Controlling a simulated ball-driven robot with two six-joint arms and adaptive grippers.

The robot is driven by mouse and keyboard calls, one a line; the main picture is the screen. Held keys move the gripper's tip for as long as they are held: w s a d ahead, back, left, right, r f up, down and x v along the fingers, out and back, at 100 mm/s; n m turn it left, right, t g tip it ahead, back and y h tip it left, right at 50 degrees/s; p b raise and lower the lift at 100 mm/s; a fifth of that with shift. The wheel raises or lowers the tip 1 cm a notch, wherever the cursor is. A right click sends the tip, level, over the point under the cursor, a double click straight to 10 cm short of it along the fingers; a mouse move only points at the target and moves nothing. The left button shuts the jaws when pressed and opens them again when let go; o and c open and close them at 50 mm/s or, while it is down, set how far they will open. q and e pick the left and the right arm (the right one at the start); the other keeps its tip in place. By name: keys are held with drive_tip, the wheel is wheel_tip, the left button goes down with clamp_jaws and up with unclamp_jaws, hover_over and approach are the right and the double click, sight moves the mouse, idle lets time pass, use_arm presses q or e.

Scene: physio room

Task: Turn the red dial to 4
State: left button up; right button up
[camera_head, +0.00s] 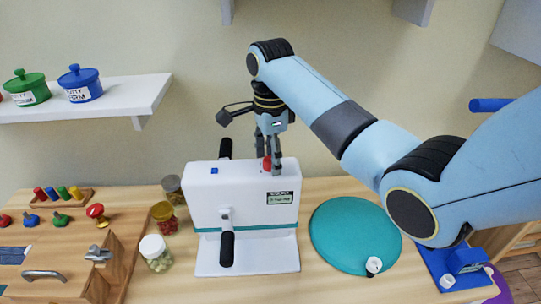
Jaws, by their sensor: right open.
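A white machine (205,205) with a teal stripe and black-gripped crank handles stands on the wooden table. A small red dial (266,163) sits on its top, toward the right end. My right gripper (270,168) points down over the dial, its open fingers around or just beside it. The fingers partly hide the dial, so I cannot tell whether they touch it. The dial's setting and any numbers cannot be read. A small label on the machine's front is too small to read fully. My left gripper is not in view.
Jars (155,252) stand left of the machine. A wooden box (120,262) with knobs and a metal handle is further left. A teal round disc (345,245) lies to the right, near a blue device (447,270). A shelf (125,98) holds lidded pots.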

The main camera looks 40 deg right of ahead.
wheel_tip(320, 180, up, 8)
drive_tip(key=shift+f, duration=0.25)
drive_tip(key=shift+s+f, duration=0.1)
idle(0.5)
